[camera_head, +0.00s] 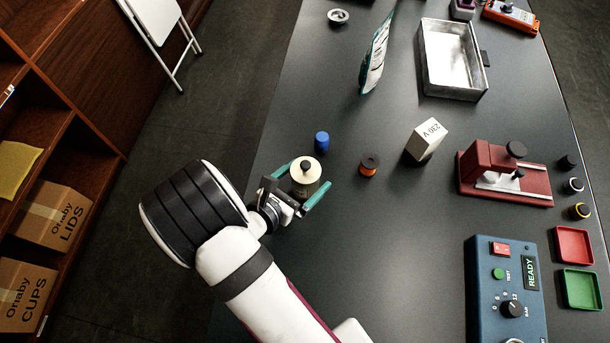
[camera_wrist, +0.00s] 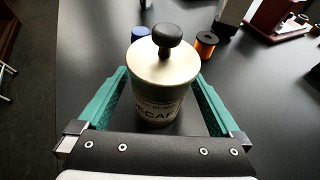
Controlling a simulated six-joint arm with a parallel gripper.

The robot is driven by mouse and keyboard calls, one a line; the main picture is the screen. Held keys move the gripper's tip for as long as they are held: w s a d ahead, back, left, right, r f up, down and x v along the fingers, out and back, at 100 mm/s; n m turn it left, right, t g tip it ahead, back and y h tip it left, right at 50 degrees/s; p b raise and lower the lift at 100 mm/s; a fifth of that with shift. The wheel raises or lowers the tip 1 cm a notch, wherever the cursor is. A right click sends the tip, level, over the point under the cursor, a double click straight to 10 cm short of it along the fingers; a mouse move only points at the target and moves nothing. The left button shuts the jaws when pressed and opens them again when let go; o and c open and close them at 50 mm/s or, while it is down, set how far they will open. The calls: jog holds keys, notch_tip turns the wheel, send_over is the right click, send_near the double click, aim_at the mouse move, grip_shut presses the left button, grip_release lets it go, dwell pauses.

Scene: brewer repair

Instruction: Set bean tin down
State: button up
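The bean tin (camera_head: 305,172) is a cream cylinder with a black knob on its lid. It appears to stand upright on the dark table; its base is partly hidden. The tin also shows in the wrist view (camera_wrist: 163,78), where part of its label reads "CAF". My gripper (camera_head: 308,182) has its two green fingers spread on either side of the tin. In the wrist view the gripper (camera_wrist: 162,95) shows dark gaps between the fingers and the tin's body, so it looks open around it.
A blue cylinder (camera_head: 321,141) stands just behind the tin, and an orange spool (camera_head: 369,164) to its right. A white box marked 230 V (camera_head: 427,138), a red device (camera_head: 500,172) and a blue control panel (camera_head: 504,290) stand further right. The table between spool and panel is clear.

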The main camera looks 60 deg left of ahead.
jog(key=shift+r, duration=0.2)
jog(key=v, duration=1.2)
jog(key=w+d+r+m+g+h, duration=0.35)
jog(key=w+d+m+h, duration=0.25)
jog(key=w+d+m, duration=0.3)
jog(key=w+d+r+m+g+h, duration=0.3)
jog(key=w+d+r+m+h, duration=0.25)
jog(key=d+m, duration=0.5)
jog(key=s+d+r+m+g+y, duration=0.2)
jog(key=d+m, duration=0.4)
jog(key=m, duration=0.7)
jog(key=s+d+r+m+g+y, duration=0.2)
jog(key=s+d+m+g+y, duration=0.2)
jog(key=m, duration=0.8)
jog(key=s+d+y, duration=0.1)
jog(key=d+y, duration=0.1)
jog(key=y, duration=0.1)
jog(key=shift+s+d+r+m, duration=0.2)
jog(key=shift+r+m, duration=0.15)
jog(key=shift+r, duration=0.05)
